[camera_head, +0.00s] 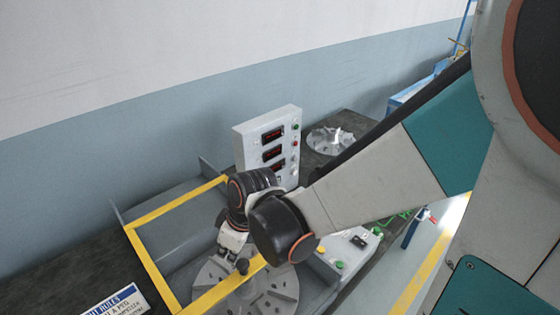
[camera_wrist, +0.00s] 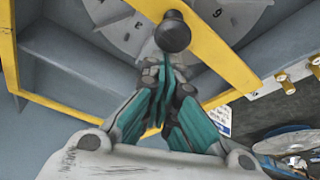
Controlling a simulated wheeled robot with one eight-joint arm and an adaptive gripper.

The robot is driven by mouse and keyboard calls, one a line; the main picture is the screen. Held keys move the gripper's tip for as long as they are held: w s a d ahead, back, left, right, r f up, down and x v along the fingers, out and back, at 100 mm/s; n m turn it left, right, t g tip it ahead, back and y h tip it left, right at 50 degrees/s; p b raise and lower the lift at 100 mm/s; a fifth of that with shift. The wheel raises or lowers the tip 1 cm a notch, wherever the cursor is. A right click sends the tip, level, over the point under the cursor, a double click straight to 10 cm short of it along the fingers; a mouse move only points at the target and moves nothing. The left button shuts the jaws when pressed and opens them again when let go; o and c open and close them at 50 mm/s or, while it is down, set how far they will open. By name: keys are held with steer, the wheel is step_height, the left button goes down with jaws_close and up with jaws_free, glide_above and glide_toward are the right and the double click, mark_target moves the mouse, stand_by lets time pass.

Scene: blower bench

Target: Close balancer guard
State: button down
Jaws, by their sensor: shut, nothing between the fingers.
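The balancer guard is a yellow frame (camera_head: 153,267) lying across the balancer bay in the head view; I cannot tell whether it is fully down. Its yellow bars (camera_wrist: 226,62) also cross the wrist view. A black round knob (camera_head: 242,266) is on its near bar, and it also shows in the wrist view (camera_wrist: 172,32). A grey slotted disc (camera_head: 270,298) lies below the frame. My gripper (camera_head: 232,252) is just beside the knob. In the wrist view my gripper (camera_wrist: 168,72) has its teal fingers together and empty, tips close under the knob; contact is unclear.
A white display box (camera_head: 255,137) with red readouts stands behind the bay. A bladed wheel (camera_head: 330,140) lies on the dark bench at the back. A sign (camera_head: 118,302) is at lower left. A console with buttons (camera_head: 338,265) is right of the bay.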

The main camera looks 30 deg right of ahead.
steer(key=s+d+p, duration=0.2)
steer(key=s+d, duration=0.2)
steer(key=s, duration=1.1)
steer(key=shift+s+d+p, duration=0.15)
steer(key=shift+s+p, duration=0.1)
steer(key=shift+p, duration=0.15)
